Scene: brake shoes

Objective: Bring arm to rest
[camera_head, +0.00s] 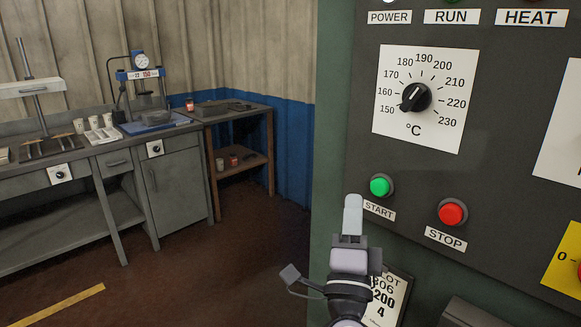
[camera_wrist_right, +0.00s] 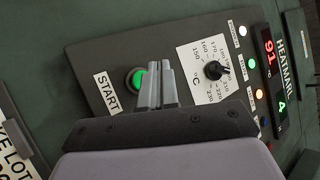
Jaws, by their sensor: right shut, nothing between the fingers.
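My right gripper (camera_head: 352,215) is up in front of the left part of the machine's control panel, with its fingers pointing up. In the right wrist view its two fingers (camera_wrist_right: 158,82) are together with nothing between them. The green START button (camera_head: 380,187) is just right of the fingertips in the head view. It shows as a green button in a dark ring (camera_wrist_right: 137,79) beside the fingers in the wrist view. I cannot tell the exact gap between fingers and panel. My left gripper is out of view.
The panel holds a red STOP button (camera_head: 452,212) and a temperature dial (camera_head: 416,97). A red display (camera_wrist_right: 268,52) reads 91. A hanging lot card (camera_head: 388,300) is beside my wrist. A grey workbench (camera_head: 170,170) and wooden side table (camera_head: 232,113) stand far left, beyond open floor (camera_head: 210,270).

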